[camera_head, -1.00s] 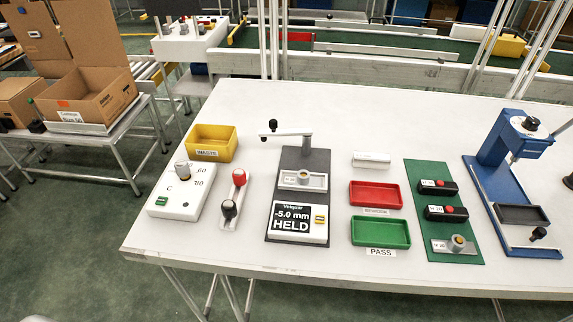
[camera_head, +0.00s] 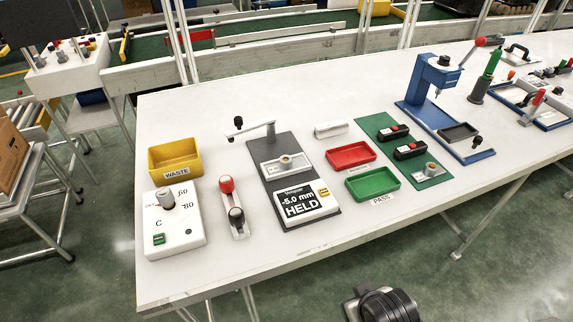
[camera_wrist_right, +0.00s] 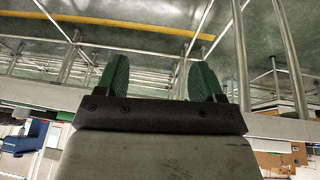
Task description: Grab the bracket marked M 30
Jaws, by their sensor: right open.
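No marking M 30 is legible in the head view. One grey plate with a brass-coloured boss (camera_head: 429,171) lies at the front of the green mat (camera_head: 379,122). Two black blocks with red buttons, one nearer (camera_head: 411,150) and one farther (camera_head: 393,132), lie behind it on the mat; their small white labels are too small to read. Another plate with a boss (camera_head: 285,163) sits on the dark measuring stand. In the right wrist view my right gripper (camera_wrist_right: 160,76) has its two green fingers apart, with nothing between them. My left gripper is out of view.
The white table holds a yellow WASTE bin (camera_head: 174,157), a white control box (camera_head: 175,235), a display reading -5.0 mm HELD (camera_head: 302,203), a red tray (camera_head: 350,155), a green PASS tray (camera_head: 372,184) and a blue press (camera_head: 424,85). The table's front strip is clear.

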